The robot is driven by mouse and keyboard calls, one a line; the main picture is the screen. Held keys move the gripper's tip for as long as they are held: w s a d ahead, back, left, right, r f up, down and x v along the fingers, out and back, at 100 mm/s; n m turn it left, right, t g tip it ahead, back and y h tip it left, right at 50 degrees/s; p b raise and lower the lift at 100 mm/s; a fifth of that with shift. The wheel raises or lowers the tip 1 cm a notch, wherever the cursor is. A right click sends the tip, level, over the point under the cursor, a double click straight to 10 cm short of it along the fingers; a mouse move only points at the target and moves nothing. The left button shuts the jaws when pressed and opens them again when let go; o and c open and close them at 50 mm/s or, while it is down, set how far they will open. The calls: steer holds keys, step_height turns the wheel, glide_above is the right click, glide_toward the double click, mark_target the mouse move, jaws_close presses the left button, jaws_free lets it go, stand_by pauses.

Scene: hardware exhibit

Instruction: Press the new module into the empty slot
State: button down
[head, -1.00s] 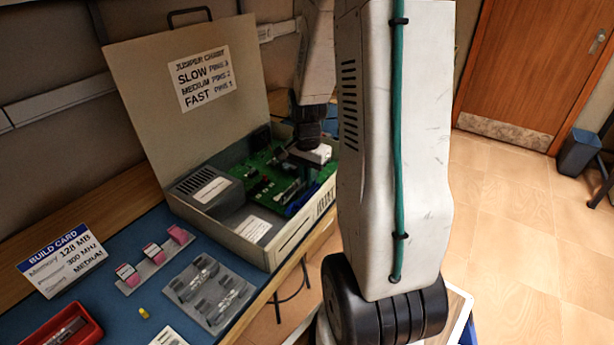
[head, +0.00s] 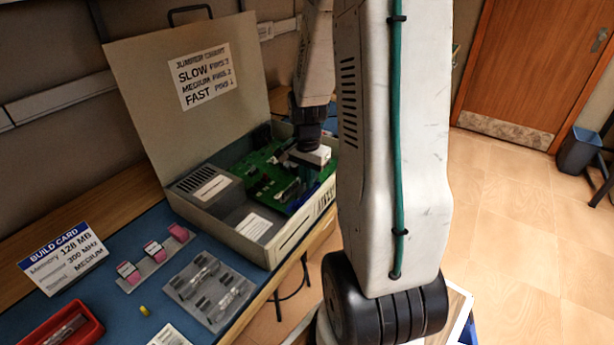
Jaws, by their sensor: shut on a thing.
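My gripper (head: 290,160) is inside the open beige computer case (head: 283,246), low over the green circuit board (head: 255,183). Its jaws are partly hidden by my own wrist and are small in the picture. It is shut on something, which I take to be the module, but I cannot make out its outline. The empty slot cannot be told apart on the board; the blue and dark parts by the case's right wall are partly covered by my arm.
The case lid stands open behind with a jumper chart (head: 204,78). On the blue mat are a grey tray (head: 238,307), a rack with pink-ended pieces (head: 155,266), a red tray (head: 84,333), a small yellow piece (head: 144,311) and a build card (head: 63,259).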

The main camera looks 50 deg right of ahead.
steer(key=shift+f, duration=1.3)
stand_by(1.9)
steer(key=c, duration=1.5)
jaws_free()
steer(key=o, duration=0.3)
steer(key=shift+r, duration=0.65)
steer(key=shift+r, duration=3)
